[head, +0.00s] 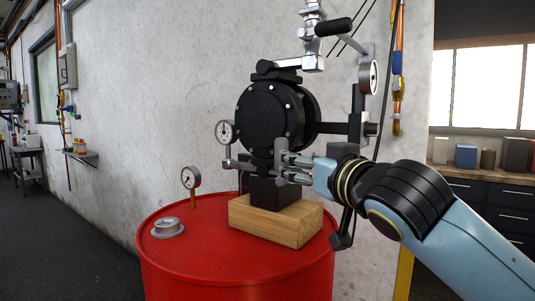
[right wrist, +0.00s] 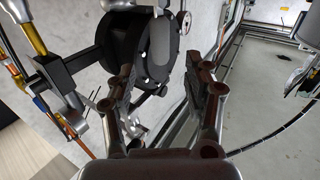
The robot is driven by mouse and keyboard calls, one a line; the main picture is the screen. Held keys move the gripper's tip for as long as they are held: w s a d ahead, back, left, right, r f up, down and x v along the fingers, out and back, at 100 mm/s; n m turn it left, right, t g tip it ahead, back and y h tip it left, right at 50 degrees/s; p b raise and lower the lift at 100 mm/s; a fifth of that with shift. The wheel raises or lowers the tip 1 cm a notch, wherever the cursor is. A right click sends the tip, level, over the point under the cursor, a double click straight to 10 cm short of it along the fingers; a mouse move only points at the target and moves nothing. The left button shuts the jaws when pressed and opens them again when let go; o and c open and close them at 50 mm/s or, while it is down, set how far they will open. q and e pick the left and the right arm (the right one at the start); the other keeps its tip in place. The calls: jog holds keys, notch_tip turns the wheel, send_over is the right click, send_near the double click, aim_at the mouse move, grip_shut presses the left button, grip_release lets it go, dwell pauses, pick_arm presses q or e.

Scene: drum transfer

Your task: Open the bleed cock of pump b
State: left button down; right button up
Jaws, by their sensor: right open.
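A black pump (head: 270,115) with a round bolted face stands on a wooden block on the red drum. I see no label saying which pump it is. A small metal fitting with a bar (head: 238,164) sits low on its left side, below a round gauge (head: 225,132); I cannot tell if it is the bleed cock. My right gripper (head: 281,163) is open in front of the pump's lower body. In the right wrist view its two fingers (right wrist: 160,82) stand apart with nothing gripped between them, and the black pump body (right wrist: 130,45) lies beyond. My left gripper is out of view.
The wooden block (head: 300,225) rests on the red drum (head: 230,265). The drum top also carries a small gauge (head: 190,178) and a metal cap (head: 168,228). A black-handled lever (head: 333,27) and pipework stand above the pump. A concrete wall is behind.

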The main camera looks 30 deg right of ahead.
jog(key=w, duration=0.3)
jog(key=w+d+p, duration=0.1)
jog(key=w, duration=0.2)
jog(key=w+d, duration=0.1)
jog(key=w, duration=0.3)
jog(key=shift+f+p, duration=0.1)
jog(key=shift+p, duration=0.3)
grip_shut()
jog(key=shift+w+f, duration=0.15)
